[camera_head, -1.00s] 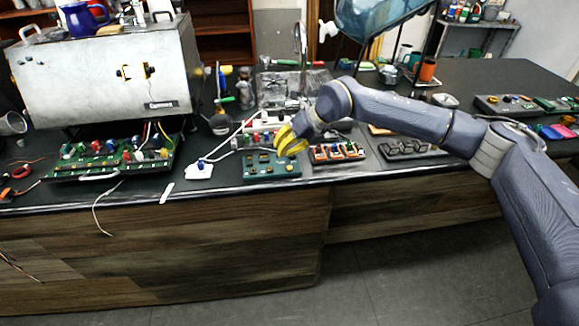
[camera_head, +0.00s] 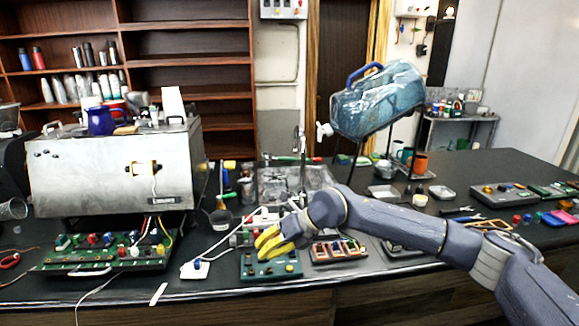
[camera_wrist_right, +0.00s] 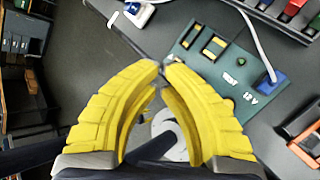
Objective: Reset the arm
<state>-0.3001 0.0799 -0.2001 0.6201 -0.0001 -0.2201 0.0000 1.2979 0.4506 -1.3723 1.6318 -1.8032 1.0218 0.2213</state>
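My right arm (camera_head: 400,225) reaches in from the right in the head view. Its yellow-fingered gripper (camera_head: 268,241) hangs over the dark green board (camera_head: 270,268) at the front of the counter. In the right wrist view the curved yellow fingers of this gripper (camera_wrist_right: 161,68) come together at the tips, with nothing held between them. The green board (camera_wrist_right: 225,70) lies beyond the tips, with a blue connector and "12 V" marking, apart from the fingers. My left gripper is not in view.
A steel brewer (camera_head: 85,175) stands at left above a wired circuit board (camera_head: 105,252). Orange-edged (camera_head: 338,249) and other modules lie right of the green board. A blue water jug (camera_head: 378,100) stands behind the arm. Black counter (camera_head: 470,170) is free at back right.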

